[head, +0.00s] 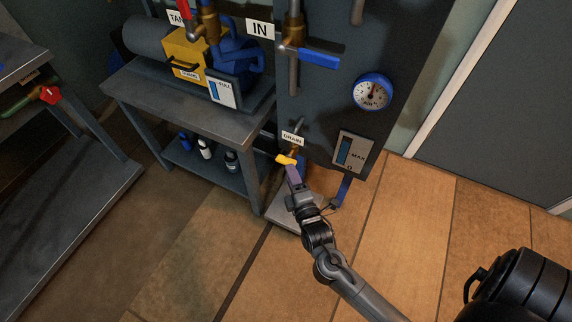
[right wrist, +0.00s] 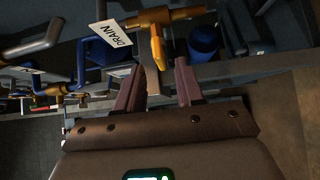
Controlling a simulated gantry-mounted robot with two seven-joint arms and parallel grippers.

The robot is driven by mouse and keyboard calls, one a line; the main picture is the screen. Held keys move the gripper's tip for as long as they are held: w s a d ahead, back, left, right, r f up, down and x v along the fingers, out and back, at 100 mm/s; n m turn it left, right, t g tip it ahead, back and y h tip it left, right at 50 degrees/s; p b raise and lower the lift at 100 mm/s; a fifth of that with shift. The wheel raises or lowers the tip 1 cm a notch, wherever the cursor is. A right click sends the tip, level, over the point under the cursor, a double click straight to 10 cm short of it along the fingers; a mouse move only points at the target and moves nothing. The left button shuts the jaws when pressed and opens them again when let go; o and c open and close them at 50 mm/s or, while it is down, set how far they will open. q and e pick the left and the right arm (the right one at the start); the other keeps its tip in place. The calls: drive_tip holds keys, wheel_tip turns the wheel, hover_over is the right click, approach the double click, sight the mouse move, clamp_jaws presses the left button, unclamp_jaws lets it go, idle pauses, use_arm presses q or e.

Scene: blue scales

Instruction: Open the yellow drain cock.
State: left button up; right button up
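The yellow drain cock (head: 286,160) is at the foot of the dark panel in the head view, below a white DRAIN label (head: 292,138). In the right wrist view its yellow lever (right wrist: 157,46) hangs from a brass pipe fitting (right wrist: 165,15). My right gripper (head: 292,172) is just below the cock. The wrist view shows its two purple fingers (right wrist: 162,72) apart, with the lever's lower end between or just beyond the fingertips. I cannot tell whether they touch it. My left gripper is not in view.
A blue-handled valve (head: 318,58) marked IN, a round gauge (head: 372,92) and a MAX level plate (head: 352,152) are on the panel. A workbench (head: 150,95) with a yellow and blue pump (head: 190,55) stands left.

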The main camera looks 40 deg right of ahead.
sight(286, 160)
drive_tip(key=b+x, duration=0.2)
drive_tip(key=x, duration=0.3)
drive_tip(key=shift+f, duration=0.1)
drive_tip(key=shift+w+d, duration=0.15)
drive_tip(key=shift+w, duration=0.25)
drive_tip(key=shift+c, duration=0.3)
clamp_jaws()
